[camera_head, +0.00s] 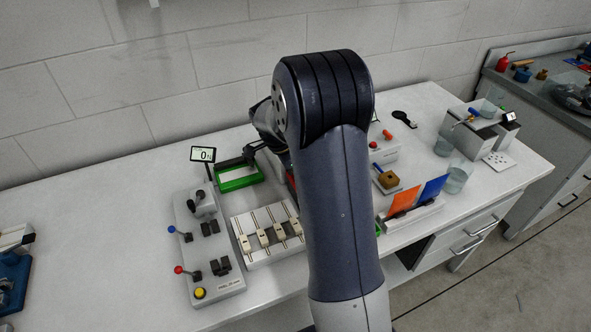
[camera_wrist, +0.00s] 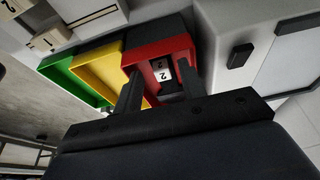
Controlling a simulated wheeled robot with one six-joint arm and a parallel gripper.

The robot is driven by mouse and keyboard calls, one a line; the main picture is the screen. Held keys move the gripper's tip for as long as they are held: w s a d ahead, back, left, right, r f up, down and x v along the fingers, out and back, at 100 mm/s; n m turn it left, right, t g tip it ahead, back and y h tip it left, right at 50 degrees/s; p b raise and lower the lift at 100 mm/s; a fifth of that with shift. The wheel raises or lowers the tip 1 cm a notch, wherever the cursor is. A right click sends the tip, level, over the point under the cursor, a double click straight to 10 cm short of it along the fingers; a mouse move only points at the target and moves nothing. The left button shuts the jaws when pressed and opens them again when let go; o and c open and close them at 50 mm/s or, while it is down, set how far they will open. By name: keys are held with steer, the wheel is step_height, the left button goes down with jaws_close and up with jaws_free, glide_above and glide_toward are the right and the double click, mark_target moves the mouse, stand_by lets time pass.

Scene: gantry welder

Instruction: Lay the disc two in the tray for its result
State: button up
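My gripper (camera_wrist: 160,84) points into the red tray (camera_wrist: 180,47) in the wrist view. Its two dark fingers stand apart, one on each side of a small dark piece with a white face marked 2 (camera_wrist: 162,74). This piece lies in the red tray, and gaps appear between it and the fingers. Its full shape is partly hidden, so I cannot tell surely that it is a disc. A yellow tray (camera_wrist: 88,72) and a green tray (camera_wrist: 62,66) lie left of the red one.
A rack of sliders (camera_head: 266,234), a lever console (camera_head: 207,243) and a small display (camera_head: 203,154) showing 0 stand left of my arm. A green frame (camera_head: 238,184) lies behind. Orange and blue cards (camera_head: 404,199) stand right.

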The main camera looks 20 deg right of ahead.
steer(key=b+v, duration=0.1)
steer(key=v, duration=1)
steer(key=shift+r, duration=0.35)
steer(key=shift+a, duration=0.1)
steer(key=x, duration=1.3)
steer(key=shift+a+f+b, duration=0.25)
steer(key=shift+f+b, duration=0.1)
steer(key=shift+r+p, duration=0.5)
steer(key=shift+p, duration=0.05)
